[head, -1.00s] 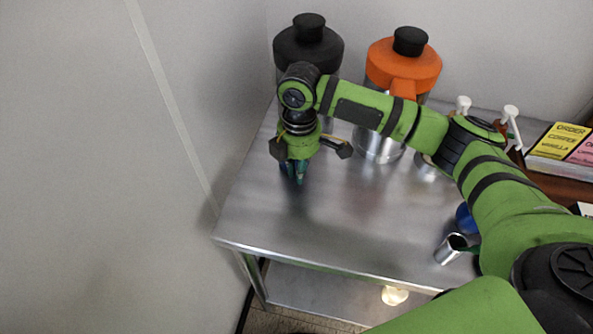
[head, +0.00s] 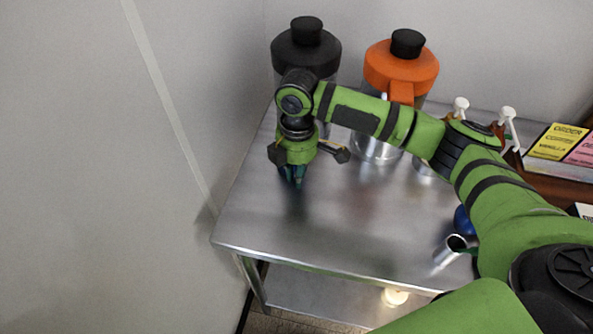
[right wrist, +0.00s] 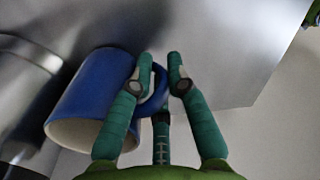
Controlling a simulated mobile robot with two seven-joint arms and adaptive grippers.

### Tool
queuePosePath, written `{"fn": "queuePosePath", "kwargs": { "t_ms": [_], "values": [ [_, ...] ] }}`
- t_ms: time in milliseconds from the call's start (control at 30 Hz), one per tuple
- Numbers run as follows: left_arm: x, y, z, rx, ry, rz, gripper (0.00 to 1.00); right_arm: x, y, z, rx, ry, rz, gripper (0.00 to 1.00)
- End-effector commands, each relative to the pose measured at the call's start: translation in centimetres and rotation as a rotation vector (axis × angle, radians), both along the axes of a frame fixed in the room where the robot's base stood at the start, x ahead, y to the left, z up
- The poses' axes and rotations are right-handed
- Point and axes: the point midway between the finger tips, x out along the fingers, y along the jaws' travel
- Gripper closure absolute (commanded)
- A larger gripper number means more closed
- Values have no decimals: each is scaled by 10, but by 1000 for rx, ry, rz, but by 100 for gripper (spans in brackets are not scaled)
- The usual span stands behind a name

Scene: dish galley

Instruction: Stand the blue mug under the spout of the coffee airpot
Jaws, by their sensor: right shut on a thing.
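My right gripper (head: 293,182) points down over the left part of the steel table, in front of the dark-topped airpot (head: 306,52). In the right wrist view my right gripper (right wrist: 161,75) is shut on the handle of the blue mug (right wrist: 88,95). The mug's body is left of the fingers, its pale open mouth towards the camera. In the head view the gripper and arm mostly hide the mug. I cannot tell whether its base touches the table. The dark airpot's spout is hidden behind my arm. An orange-topped airpot (head: 402,68) stands to its right. My left gripper is not in view.
A steel pitcher (head: 449,252) and a partly hidden blue item (head: 462,220) are near the table's front right. Pump bottles (head: 508,122) and label cards (head: 556,142) stand at the right. The steel table (head: 340,225) is clear at the front middle. A wall rises at the left.

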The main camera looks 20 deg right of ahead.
Motion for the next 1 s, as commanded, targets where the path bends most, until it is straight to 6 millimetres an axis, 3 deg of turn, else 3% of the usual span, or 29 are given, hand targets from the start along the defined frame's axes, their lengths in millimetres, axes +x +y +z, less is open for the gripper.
{"fn": "queuePosePath", "kwargs": {
  "t_ms": [67, 100, 167, 567, 667, 1000],
  "values": [
    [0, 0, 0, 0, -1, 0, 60, 0, 0, -1, 1, -1, 0, 100],
    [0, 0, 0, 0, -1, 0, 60, 1, 0, -1, 1, -2, 0, 75],
    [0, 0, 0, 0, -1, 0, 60, 1, 0, -1, 1, -2, 0, 56],
    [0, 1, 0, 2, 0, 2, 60, 0, 0, 3, 1, -1, 0, 56],
    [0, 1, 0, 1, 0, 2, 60, 1, 0, 15, 1, -3, 0, 56],
    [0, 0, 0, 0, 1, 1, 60, 4, -1, 86, 1, -5, 2, 56]
  ]
}}
